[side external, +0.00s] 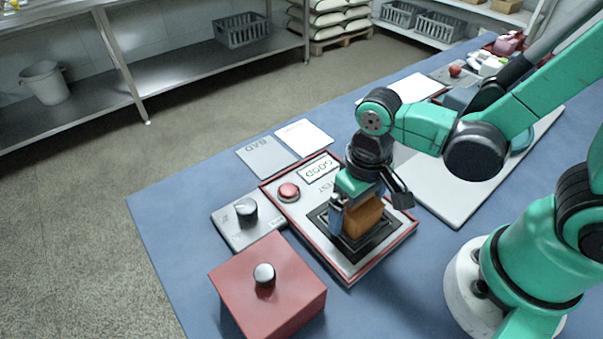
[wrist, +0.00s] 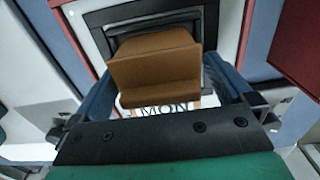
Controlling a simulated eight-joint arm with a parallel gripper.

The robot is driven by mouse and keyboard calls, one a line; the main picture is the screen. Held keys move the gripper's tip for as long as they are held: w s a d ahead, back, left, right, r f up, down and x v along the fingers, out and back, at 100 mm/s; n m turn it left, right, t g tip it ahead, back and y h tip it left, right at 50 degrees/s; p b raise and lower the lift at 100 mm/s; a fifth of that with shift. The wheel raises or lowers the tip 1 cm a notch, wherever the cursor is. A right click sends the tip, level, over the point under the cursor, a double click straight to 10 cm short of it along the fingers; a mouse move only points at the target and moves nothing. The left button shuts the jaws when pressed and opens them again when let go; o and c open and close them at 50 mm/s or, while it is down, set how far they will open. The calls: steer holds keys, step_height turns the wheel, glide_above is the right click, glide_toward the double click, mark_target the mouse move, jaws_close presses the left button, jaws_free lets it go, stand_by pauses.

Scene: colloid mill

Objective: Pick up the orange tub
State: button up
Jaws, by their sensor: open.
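The orange tub (side external: 363,216) is a brownish-orange block-like thing on a black square pad on the test board. My gripper (side external: 367,208) is above and around it, pointing down, with its jaws apart. In the wrist view the tub (wrist: 155,68) lies between the two blue fingers of my gripper (wrist: 160,92), one on each side. I cannot tell whether either finger touches it. The tub's far side and base are partly hidden in the side view.
The red-edged test board (side external: 320,186) holds a red button (side external: 289,192) and a GOOD label. A grey knob box (side external: 238,222) and a red box with a silver knob (side external: 268,290) stand to the left. A grey BAD sheet (side external: 265,157) lies behind.

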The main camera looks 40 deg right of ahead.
steer(key=c, duration=1.2)
